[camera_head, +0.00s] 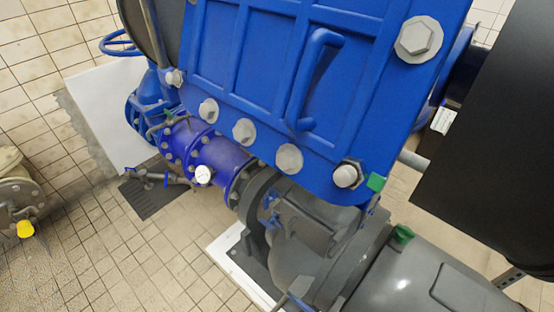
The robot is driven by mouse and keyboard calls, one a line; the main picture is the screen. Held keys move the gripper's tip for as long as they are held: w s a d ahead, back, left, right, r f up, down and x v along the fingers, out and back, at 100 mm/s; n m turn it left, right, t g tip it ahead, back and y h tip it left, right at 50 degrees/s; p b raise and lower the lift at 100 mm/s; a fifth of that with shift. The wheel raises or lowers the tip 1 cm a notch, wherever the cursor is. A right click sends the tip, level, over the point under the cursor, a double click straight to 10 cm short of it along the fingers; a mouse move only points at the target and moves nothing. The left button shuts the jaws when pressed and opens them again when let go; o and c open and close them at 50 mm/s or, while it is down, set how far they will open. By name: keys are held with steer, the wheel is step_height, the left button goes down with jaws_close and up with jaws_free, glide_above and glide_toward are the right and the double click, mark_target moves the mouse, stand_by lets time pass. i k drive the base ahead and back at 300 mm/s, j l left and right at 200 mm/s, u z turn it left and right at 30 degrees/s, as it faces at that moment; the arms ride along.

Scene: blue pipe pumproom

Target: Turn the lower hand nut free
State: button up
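A large blue ribbed cover (270,70) with a blue bar handle (311,80) fills the upper middle of the head view. At its lower right corner sits a grey hex nut with a rounded end (346,176), which looks like the lower hand nut. It sits against the cover; I cannot tell how tight it is. A larger grey hex nut (419,38) sits at the cover's upper right corner. My gripper is not in view.
Several round grey bolt heads (244,131) line the cover's lower edge. A green tab (375,182) is close beside the lower nut. Grey pump housing (310,245) lies below, a blue flanged pipe (215,155) left, and a large dark shape (490,170) right. Tiled floor (110,250) is open at lower left.

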mark_target(268, 224)
steer(key=i+u, duration=0.15)
steer(key=u, duration=0.35)
steer(key=i+u, duration=0.2)
steer(key=u, duration=0.3)
steer(key=i+l+u, duration=0.1)
steer(key=u, duration=0.35)
steer(key=l, duration=0.1)
